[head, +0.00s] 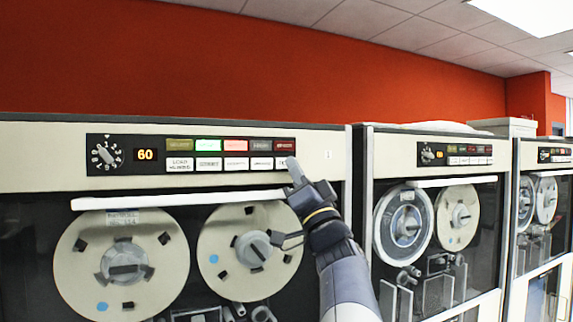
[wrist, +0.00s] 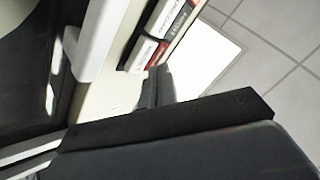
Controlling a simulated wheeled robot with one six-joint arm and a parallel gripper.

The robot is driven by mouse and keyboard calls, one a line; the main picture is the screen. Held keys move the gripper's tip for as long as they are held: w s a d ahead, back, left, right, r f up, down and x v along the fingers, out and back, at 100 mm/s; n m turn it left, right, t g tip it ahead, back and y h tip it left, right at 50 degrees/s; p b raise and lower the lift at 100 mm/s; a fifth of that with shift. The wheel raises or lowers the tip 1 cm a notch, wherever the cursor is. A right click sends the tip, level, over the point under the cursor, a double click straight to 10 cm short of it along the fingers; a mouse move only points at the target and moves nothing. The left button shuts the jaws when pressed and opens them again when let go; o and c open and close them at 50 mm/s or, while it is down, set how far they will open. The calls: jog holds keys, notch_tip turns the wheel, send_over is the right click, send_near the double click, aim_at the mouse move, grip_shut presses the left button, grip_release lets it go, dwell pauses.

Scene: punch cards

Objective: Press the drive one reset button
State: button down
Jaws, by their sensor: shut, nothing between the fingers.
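The nearest tape drive (head: 40,157) has a black control panel (head: 125,139) with a top row of coloured buttons and a bottom row of white ones. A small mark, seemingly a 1, sits to the panel's right. The button lettering is too small to tell surely which one is reset. My gripper (head: 292,165) is shut and empty, its tips at the panel's lower right corner, overlapping the edge of the rightmost white button (head: 283,163). In the wrist view the shut fingers (wrist: 157,82) lie close to the panel's end buttons (wrist: 162,18); contact cannot be told.
A white bar (head: 170,199) runs below the panel, above two tape reels (head: 122,262). A second drive (head: 440,180) and a third (head: 545,200) stand to the right. The red wall (head: 250,75) is behind. Tiled floor (wrist: 275,60) shows in the wrist view.

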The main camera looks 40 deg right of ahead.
jog(key=shift+w, duration=0.15)
dwell(0.5)
jog(key=shift+w+d, duration=0.15)
jog(key=shift+w, duration=0.15)
jog(key=shift+w+d, duration=0.1)
jog(key=shift+w, duration=0.4)
dwell(0.7)
jog(key=shift+s, duration=0.15)
jog(key=shift+s+a, duration=0.25)
jog(key=shift+s, duration=0.5)
jog(key=s, duration=0.2)
jog(key=s+a+b, duration=0.1)
jog(key=s, duration=0.2)
jog(key=shift+a, duration=0.1)
dwell(0.3)
jog(key=shift+w, duration=0.1)
dwell(0.4)
